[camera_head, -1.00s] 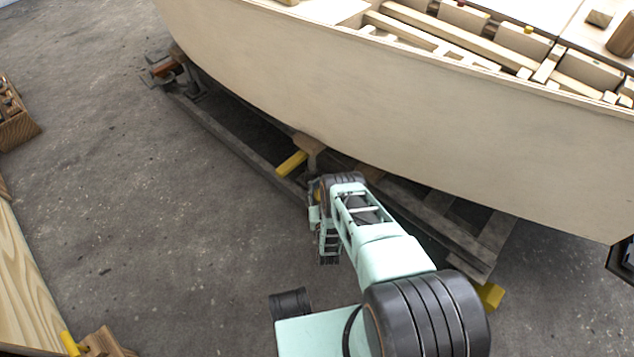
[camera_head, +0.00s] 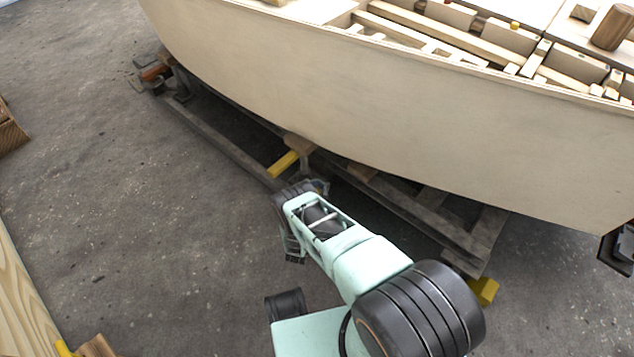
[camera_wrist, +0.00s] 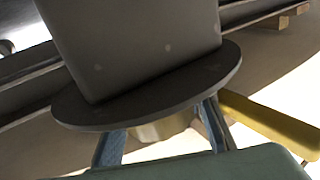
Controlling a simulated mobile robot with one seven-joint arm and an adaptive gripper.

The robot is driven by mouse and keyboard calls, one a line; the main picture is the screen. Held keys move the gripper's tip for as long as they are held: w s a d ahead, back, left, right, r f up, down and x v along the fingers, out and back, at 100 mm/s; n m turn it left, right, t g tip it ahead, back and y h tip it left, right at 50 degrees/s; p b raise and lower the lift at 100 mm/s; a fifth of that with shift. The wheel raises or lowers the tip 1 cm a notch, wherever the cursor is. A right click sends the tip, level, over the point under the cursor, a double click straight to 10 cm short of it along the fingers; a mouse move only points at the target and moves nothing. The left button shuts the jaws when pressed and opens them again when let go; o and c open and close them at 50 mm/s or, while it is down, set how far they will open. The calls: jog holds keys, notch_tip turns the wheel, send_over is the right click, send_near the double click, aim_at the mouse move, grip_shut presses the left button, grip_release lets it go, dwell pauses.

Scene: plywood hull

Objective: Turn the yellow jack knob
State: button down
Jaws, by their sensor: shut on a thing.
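The yellow jack knob (camera_wrist: 165,128) shows in the wrist view as a short, dull yellow cylinder under a dark round plate (camera_wrist: 150,98). The two blue-grey fingers of my gripper (camera_wrist: 163,138) stand on either side of it, and the gripper is shut on it. The plate and a dark block above it hide part of the knob. In the head view my gripper is beside the cradle under the hull, largely hidden by my own wrist; the knob cannot be made out there.
A yellow bar (camera_head: 283,164) juts from the cradle close to my wrist; a yellow bar (camera_wrist: 270,125) also lies right of the fingers in the wrist view. The plywood hull (camera_head: 380,110) overhangs the cradle rails (camera_head: 215,140). Open concrete floor (camera_head: 120,210) lies left.

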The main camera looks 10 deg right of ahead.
jog(key=shift+d, duration=0.1)
dwell(0.3)
jog(key=c, duration=1.6)
grip_release()
jog(key=v, duration=0.7)
jog(key=shift+s, duration=0.25)
